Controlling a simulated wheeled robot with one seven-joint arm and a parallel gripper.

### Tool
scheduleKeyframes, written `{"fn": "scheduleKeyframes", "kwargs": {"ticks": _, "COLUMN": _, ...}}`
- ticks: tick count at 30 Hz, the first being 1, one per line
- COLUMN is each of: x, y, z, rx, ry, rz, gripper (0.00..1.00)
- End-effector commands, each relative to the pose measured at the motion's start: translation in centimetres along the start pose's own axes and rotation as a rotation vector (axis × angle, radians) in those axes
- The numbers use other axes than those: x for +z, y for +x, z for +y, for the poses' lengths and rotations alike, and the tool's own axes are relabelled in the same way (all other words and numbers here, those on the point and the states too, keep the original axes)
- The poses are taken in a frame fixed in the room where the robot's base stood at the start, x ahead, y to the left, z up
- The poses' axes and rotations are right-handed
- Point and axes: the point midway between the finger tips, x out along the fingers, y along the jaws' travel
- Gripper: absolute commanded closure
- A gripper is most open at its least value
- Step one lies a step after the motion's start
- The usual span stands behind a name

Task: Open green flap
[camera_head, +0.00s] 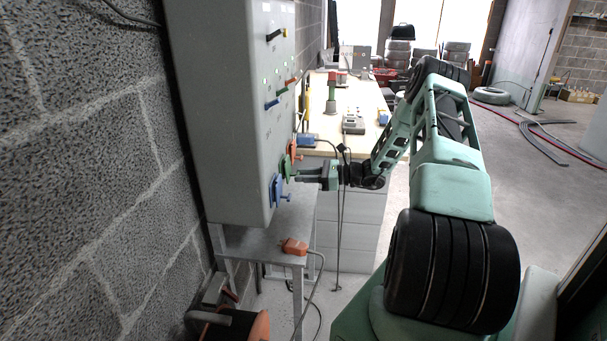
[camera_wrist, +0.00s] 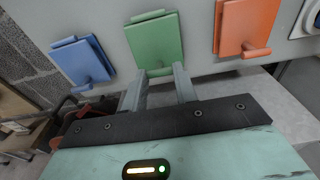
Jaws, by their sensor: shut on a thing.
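The green flap (camera_wrist: 154,40) is on the front of a grey cabinet (camera_head: 222,100), between a blue flap (camera_wrist: 82,62) and an orange flap (camera_wrist: 246,26). In the wrist view it looks slightly tilted off the plate behind it, and its handle (camera_wrist: 160,72) sticks out at the lower edge. My gripper (camera_wrist: 160,80) has its two fingers at that handle and is shut on it. In the head view my gripper (camera_head: 294,177) reaches the cabinet front from the right, and the green flap (camera_head: 287,166) is small and partly hidden there.
A metal stand (camera_head: 262,243) under the cabinet carries an orange box (camera_head: 294,246) with a cable. A workbench (camera_head: 345,145) with tools stands behind my arm. Levers (camera_head: 273,35) project from the cabinet above the flaps. A block wall (camera_head: 85,170) closes the left side; open floor lies right.

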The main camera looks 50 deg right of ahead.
Motion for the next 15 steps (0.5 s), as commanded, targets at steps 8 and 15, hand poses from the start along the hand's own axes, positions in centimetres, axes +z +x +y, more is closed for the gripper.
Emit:
{"fn": "scheduleKeyframes", "kwargs": {"ticks": 8, "x": 2.2, "y": -1.3, "z": 0.0, "rx": 0.000, "ry": -0.003, "rz": 0.226, "gripper": 1.00}}
{"fn": "scheduleKeyframes", "kwargs": {"ticks": 15, "x": 3.8, "y": -2.1, "z": 0.0, "rx": 0.001, "ry": -0.004, "rz": 0.455, "gripper": 1.00}}
